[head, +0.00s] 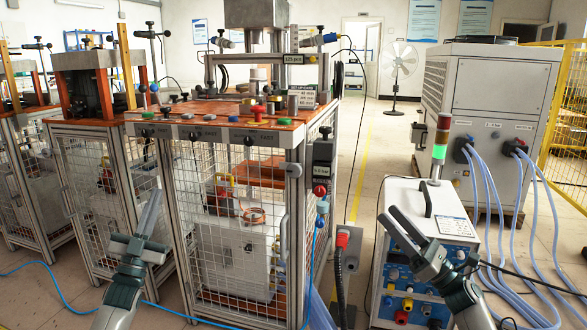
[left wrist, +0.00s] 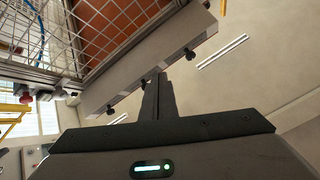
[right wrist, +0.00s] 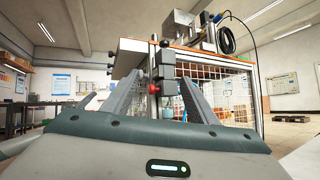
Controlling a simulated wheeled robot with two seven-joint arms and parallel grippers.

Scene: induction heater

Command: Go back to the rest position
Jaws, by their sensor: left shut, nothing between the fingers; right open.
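My left gripper (head: 152,198) is raised in front of the caged workbench, its fingers together and empty. In the left wrist view its fingers (left wrist: 155,85) meet in front of the bench's control strip. My right gripper (head: 392,214) is raised before the blue and white power unit, fingers apart and nothing held. In the right wrist view the gap between its fingers (right wrist: 158,85) lines up with a red knob and dark box on the bench's side. The caged workbench (head: 225,129) stands ahead, with colored buttons along its front edge. I cannot tell exact distances to it.
The power unit (head: 431,231) stands on the floor at right. Behind it is a large grey cabinet (head: 495,85) with several blue hoses. A second caged bench (head: 99,125) stands at left. A fan (head: 399,68) stands far back. An aisle of bare floor (head: 375,150) runs between.

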